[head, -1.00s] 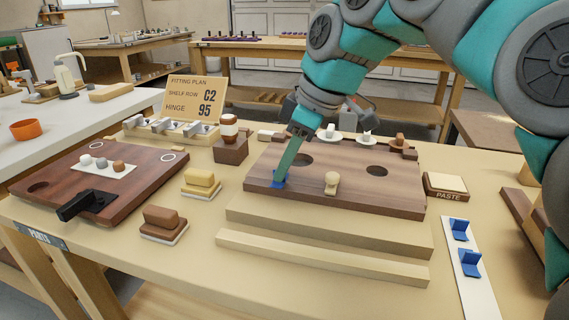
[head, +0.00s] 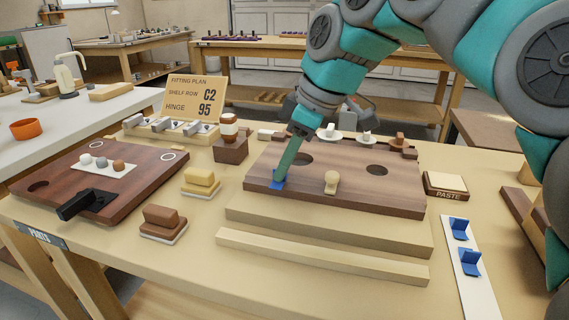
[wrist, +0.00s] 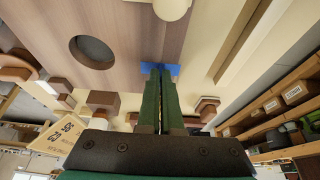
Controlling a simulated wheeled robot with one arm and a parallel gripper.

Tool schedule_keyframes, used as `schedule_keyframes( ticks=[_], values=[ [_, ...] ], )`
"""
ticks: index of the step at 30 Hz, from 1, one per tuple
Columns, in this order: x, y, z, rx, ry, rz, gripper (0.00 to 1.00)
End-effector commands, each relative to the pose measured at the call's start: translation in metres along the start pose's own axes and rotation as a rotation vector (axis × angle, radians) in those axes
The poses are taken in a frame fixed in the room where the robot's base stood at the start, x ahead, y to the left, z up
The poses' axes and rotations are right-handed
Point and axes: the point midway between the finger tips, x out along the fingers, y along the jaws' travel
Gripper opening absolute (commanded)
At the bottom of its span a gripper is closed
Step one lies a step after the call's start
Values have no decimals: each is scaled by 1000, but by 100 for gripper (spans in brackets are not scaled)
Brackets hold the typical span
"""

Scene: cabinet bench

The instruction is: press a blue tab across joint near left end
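A blue tab (head: 278,183) sits at the front edge of the dark wooden board (head: 350,198), near its left end. My gripper (head: 281,177) points down onto it with green fingers. In the wrist view the fingers (wrist: 161,70) are almost together, with a thin gap, and the blue tab (wrist: 173,69) shows on both sides of their tips. They appear closed on its upright part, which they mostly hide. The tab seems to touch the board edge; the exact contact is hidden.
A pale round knob (head: 331,182) stands on the board's front, right of my gripper. A paste box (head: 445,185) lies to the right. A yellow block (head: 201,182) and a brown block (head: 163,220) lie left. The fitting plan sign (head: 196,97) stands behind.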

Motion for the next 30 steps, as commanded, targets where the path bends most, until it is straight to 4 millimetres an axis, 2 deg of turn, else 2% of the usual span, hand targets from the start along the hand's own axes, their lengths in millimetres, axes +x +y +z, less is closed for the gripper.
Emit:
schedule_keyframes(
  ticks=[17,18,26,30],
  values=[
    [1,0,1,1,-6,-4,0],
    [1,0,1,1,-5,-4,6],
    [1,0,1,1,-5,-3,35],
    [1,0,1,1,-4,-3,37]
  ],
)
